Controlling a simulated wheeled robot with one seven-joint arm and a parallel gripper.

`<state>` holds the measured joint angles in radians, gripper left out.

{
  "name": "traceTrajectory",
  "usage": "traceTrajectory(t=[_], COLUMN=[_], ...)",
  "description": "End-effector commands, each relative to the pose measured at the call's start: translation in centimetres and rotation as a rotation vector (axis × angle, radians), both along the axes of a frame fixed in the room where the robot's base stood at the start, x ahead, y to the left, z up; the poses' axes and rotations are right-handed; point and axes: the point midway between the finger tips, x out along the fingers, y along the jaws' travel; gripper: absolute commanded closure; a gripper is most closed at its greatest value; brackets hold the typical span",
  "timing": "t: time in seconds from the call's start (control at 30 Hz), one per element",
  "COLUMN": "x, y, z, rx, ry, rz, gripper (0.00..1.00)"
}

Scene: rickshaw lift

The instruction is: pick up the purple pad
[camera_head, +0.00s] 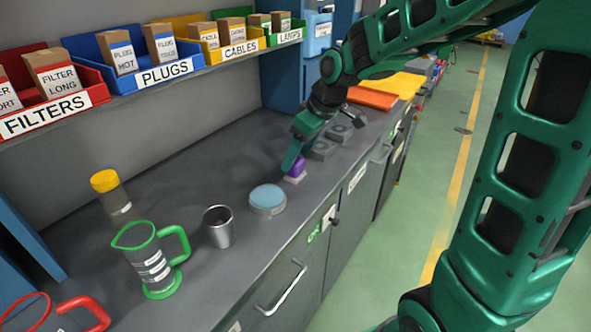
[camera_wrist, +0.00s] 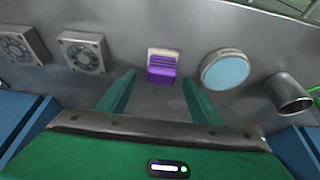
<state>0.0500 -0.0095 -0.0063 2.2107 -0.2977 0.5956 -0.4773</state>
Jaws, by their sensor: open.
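The purple pad (camera_head: 297,167) sits on the grey bench top near its front edge, with a pale base under it. In the wrist view the purple pad (camera_wrist: 161,66) is just beyond the fingertips, about midway between them, with a pale upper part. My gripper (camera_wrist: 157,76) is open, its two green fingers apart and nothing between them. In the head view my gripper (camera_head: 292,160) points down at the pad, and a green finger hides part of it. I cannot tell whether a finger touches the pad.
A blue-topped round tin (camera_head: 267,200) and a metal cup (camera_head: 218,227) stand to one side of the pad. Two grey square fan-like blocks (camera_wrist: 83,52) are on the other side. A green-rimmed jug (camera_head: 150,260) and yellow-capped bottle (camera_head: 112,192) stand farther left. Labelled bins (camera_head: 128,76) line the shelf.

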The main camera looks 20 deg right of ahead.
Motion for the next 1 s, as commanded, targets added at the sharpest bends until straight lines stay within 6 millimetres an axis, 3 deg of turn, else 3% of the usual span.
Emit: traceTrajectory(t=[0.2, 0.5, 0.53, 0.7, 1.0], x=[0.7, 0.8, 0.8, 0.8, 0.8], y=[0.6, 0.6, 0.6, 0.6, 0.6], z=[-2.7, -3.1, -3.1, -3.1, -3.0], rx=[0.001, 0.001, 0.000, 0.001, 0.001], ry=[0.003, 0.000, 0.001, 0.000, 0.000], rz=[-0.001, -0.002, -0.002, -0.002, -0.002], gripper=[0.41, 0.41, 0.43, 0.84, 0.85])
